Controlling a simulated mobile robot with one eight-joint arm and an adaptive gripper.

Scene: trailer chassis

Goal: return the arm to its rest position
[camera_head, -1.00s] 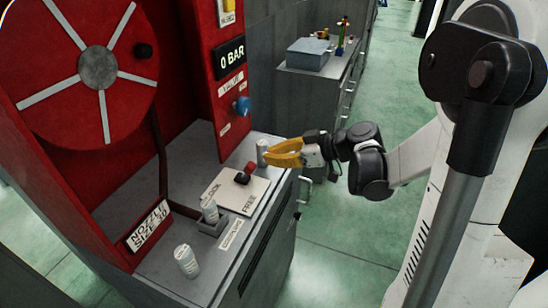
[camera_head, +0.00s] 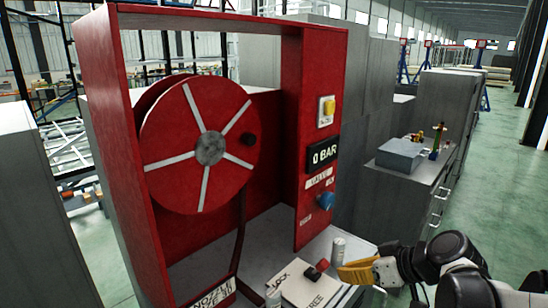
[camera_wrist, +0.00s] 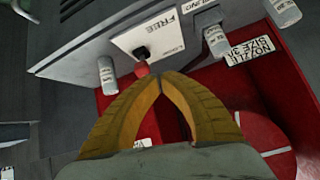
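My gripper (camera_head: 345,273) shows at the lower right of the head view, its yellow fingers pointing left over the front edge of the grey counter. In the wrist view my gripper (camera_wrist: 163,76) has its two fingertips together, with nothing between them. The white LOCK/FREE plate (camera_head: 300,288) with its red and black lever (camera_head: 316,270) lies left of the fingers. The lever (camera_wrist: 142,66) also shows just beyond the fingertips in the wrist view; whether they touch cannot be told. My arm reaches in from the lower right corner and most of it is out of frame.
A red cabinet holds a hose reel (camera_head: 205,145), a 0 BAR display (camera_head: 323,153) and a blue knob (camera_head: 326,199). Small cylinders (camera_head: 339,250) stand on the counter near my gripper. A cabinet with a grey box (camera_head: 401,154) stands behind. Green floor (camera_head: 495,190) is open at right.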

